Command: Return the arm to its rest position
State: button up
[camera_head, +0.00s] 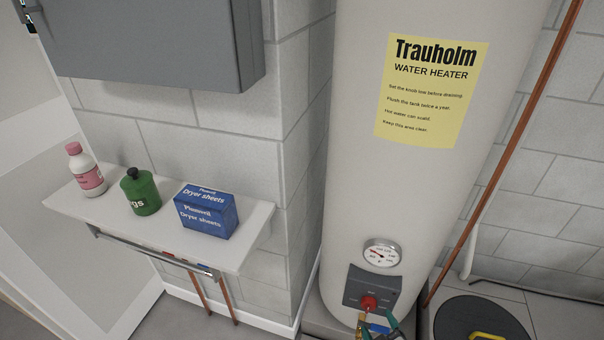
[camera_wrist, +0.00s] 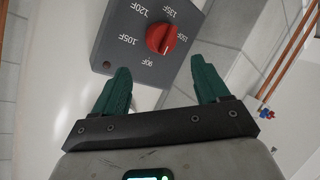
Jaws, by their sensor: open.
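My gripper (camera_head: 379,325) is at the bottom of the head view, just below the red knob (camera_head: 368,303) on the water heater's dark control panel (camera_head: 388,284). In the wrist view, my gripper (camera_wrist: 160,68) has its two green fingers spread apart with nothing between them. The red knob (camera_wrist: 161,38) shows beyond the fingertips, with a visible gap to each finger. The panel (camera_wrist: 118,45) carries marks from 90F to 150F around the knob. I cannot tell for sure which mark the knob points to. Most of my arm is out of view.
The white water heater (camera_head: 365,200) stands close in front, with a gauge (camera_head: 381,253) above the panel. A copper pipe (camera_head: 500,160) runs along its right. A shelf (camera_head: 240,250) at left holds a pink-labelled bottle (camera_head: 87,172), a green jug (camera_head: 141,193) and a blue box (camera_head: 206,212).

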jog(key=s+d+r+m+g+p, duration=0.2)
jog(key=s+r+m+g, duration=0.1)
jog(key=s+r, duration=0.4)
jog(key=s+d+r+m+g+p, duration=0.2)
jog(key=s+r+g, duration=0.3)
jog(key=s, duration=0.9)
jog(key=s+d+r+m+g+h+p, duration=0.1)
jog(key=s+d+r+m+g+p, duration=0.1)
jog(key=s+r, duration=0.7)
jog(key=s+m+g, duration=0.1)
jog(key=g, duration=0.1)
jog(key=shift+s+d+r+m+g+p, duration=0.2)
jog(key=shift+s+r+m+g+p, duration=0.1)
jog(key=shift+s+m, duration=0.1)
